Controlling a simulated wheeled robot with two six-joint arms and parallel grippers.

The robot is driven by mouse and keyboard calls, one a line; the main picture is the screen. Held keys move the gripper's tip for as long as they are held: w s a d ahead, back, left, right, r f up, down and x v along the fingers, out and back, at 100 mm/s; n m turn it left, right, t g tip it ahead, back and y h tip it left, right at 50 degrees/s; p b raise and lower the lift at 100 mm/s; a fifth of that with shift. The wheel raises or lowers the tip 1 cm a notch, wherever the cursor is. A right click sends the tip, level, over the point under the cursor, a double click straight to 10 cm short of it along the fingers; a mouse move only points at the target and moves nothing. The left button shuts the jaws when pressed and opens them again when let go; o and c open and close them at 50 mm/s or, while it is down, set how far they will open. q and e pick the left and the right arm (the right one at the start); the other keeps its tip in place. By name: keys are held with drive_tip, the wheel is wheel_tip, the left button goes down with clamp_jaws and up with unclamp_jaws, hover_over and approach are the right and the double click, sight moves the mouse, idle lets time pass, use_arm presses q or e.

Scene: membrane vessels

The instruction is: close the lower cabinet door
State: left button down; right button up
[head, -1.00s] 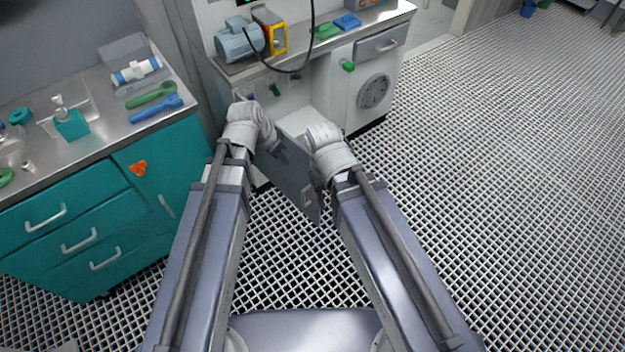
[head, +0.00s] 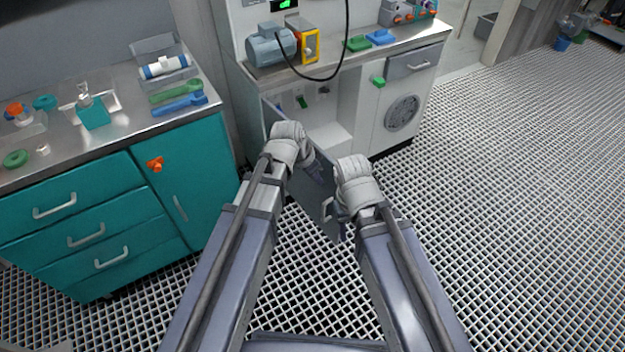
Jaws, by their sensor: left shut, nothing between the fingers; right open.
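The lower cabinet door (head: 312,202), a grey panel with a handle (head: 327,209) near its free edge, stands swung open from the left side of the white cabinet (head: 362,120). The open compartment (head: 325,130) shows behind it. My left gripper (head: 318,172) is shut and empty in front of the door's face; whether it touches the door I cannot tell. My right gripper (head: 340,213) is open, close to the door's free edge and handle. Its fingers are largely hidden by its own wrist, so contact is unclear.
A teal drawer cabinet (head: 100,215) stands at the left with tools on its steel top. A blue-grey pump (head: 271,46) and green and blue pieces sit on the white cabinet's counter. The grated floor at right is clear.

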sight(334, 181)
use_arm(q)
drive_tip(key=shift+w+d+f, duration=0.3)
drive_tip(key=shift+w+d, duration=0.45)
drive_tip(key=shift+d, duration=0.1)
drive_tip(key=shift+w+d+f, duration=0.25)
drive_tip(key=shift+w+d, duration=0.5)
drive_tip(key=shift+d, duration=0.05)
use_arm(e)
drive_tip(key=shift+f, duration=0.5)
